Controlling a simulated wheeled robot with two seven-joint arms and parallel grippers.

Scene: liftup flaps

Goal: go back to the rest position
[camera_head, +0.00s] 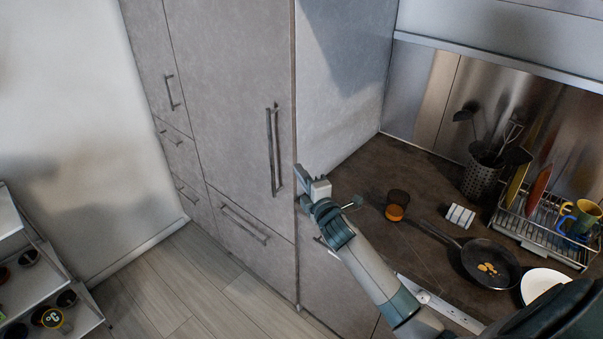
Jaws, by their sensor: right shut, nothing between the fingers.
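My right gripper (301,187) is at the middle of the head view, on the arm that comes in from the lower right. It is shut with nothing in it. It shows in front of the right edge of the tall grey cabinet (240,90), to the right of that cabinet's long vertical handle (273,150). From this view I cannot tell how far it is from the cabinet front. My left gripper is not in view.
A shelf unit (75,280) stands lower left. The wooden floor (190,280) between is clear.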

